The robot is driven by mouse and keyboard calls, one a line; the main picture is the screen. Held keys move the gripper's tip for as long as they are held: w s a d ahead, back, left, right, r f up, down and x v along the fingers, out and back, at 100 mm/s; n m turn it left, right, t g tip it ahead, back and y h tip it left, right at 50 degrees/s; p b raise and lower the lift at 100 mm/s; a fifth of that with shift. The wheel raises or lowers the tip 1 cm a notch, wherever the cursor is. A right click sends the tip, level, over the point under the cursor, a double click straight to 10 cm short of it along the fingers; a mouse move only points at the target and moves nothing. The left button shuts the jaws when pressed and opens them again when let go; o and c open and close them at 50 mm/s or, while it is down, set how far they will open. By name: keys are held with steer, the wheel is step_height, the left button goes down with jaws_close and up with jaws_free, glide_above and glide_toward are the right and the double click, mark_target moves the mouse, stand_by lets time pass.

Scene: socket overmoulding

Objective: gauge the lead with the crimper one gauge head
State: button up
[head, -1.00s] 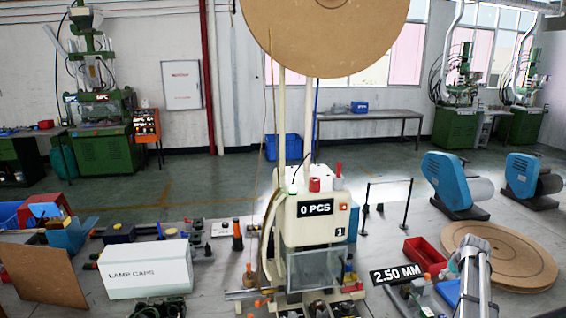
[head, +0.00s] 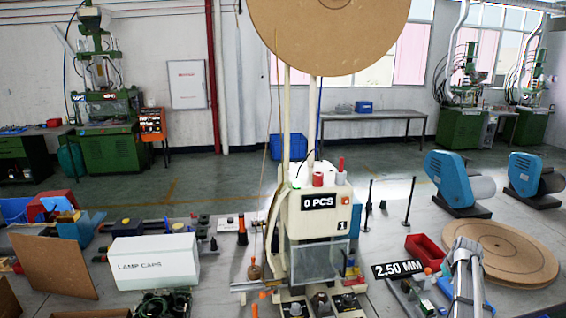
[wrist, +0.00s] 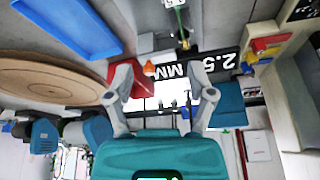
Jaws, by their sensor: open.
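The cream crimper (head: 319,219) stands mid-bench in the head view, marked "0 PCS" and "1", with a clear guard in front. A black "2.50 MM" sign (head: 398,269) stands to its right, above small gauge parts (head: 424,291). The sign also shows upside down in the wrist view (wrist: 213,66). My gripper (wrist: 165,97) is open and empty in the wrist view, its grey fingers spread on either side of the sign's "MM" end. A green-topped slim part (wrist: 180,20) shows beyond the fingers. I cannot make out the lead or the gauge head clearly.
A red bin (head: 425,251) and stacked brown discs (head: 500,262) lie right of the sign. A blue tray (wrist: 72,22) shows in the wrist view. A white "LAMP CAPS" box (head: 154,261) and brown board (head: 55,266) stand left. Two black posts (head: 408,202) rise behind the bin.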

steer(key=s+a+f+g+b, duration=0.1)
steer(key=s+a+f, duration=0.15)
steer(key=a, duration=0.85)
steer(key=s+a+f+g+b, duration=0.1)
steer(key=s+a, duration=0.3)
steer(key=a, duration=0.7)
steer(key=s+a+f+n+g+b, duration=0.1)
steer(key=s+a+f+g+b, duration=0.1)
steer(key=s+a, duration=1.1)
steer(key=a, duration=0.4)
steer(key=shift+s+f+b, duration=0.25)
steer(key=shift+s+b, duration=0.05)
